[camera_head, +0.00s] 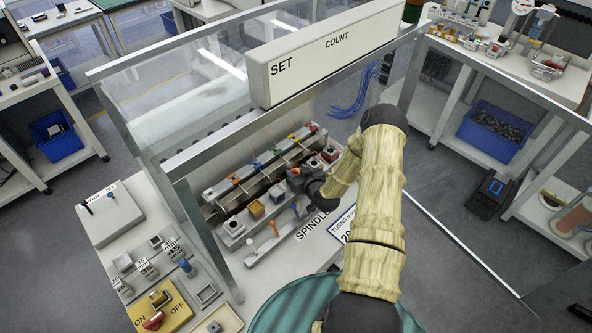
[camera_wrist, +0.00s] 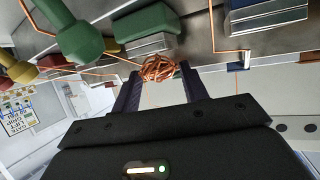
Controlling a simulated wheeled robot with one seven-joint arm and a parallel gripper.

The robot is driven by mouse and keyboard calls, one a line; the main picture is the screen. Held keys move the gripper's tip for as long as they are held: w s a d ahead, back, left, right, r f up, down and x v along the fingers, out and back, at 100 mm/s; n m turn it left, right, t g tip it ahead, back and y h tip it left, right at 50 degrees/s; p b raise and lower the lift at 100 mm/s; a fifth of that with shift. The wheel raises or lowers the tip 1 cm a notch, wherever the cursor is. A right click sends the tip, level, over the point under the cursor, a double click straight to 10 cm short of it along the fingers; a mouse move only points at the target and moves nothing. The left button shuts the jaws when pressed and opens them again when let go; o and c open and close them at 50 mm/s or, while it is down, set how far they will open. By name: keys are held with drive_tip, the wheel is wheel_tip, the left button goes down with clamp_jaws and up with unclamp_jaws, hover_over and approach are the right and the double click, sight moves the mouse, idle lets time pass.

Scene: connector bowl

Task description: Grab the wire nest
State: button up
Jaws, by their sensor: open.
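The wire nest (camera_wrist: 160,69) is a small tangle of copper wire in the upper middle of the wrist view. It lies against the metal edge of the winding machine (camera_wrist: 222,52). My gripper (camera_wrist: 160,80) is open, with one dark finger to the left of the nest and one to the right. The nest shows between or just beyond the fingertips; I cannot tell whether they touch it. In the head view my gripper (camera_head: 308,184) reaches into the machine by the spindle row, and the nest cannot be made out there.
Green and blue-grey blocks and a green knob (camera_wrist: 82,42) sit close to the fingers, with thin copper wires strung nearby. In the head view, a clear guard (camera_head: 165,90) and a SET COUNT sign (camera_head: 335,52) stand around the machine. A yellow ON/OFF box (camera_head: 162,308) is at lower left.

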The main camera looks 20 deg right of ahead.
drive_tip(key=shift+p+x, duration=0.35)
drive_tip(key=shift+x, duration=1.05)
drive_tip(key=shift+c, duration=0.2)
drive_tip(key=c, duration=0.7)
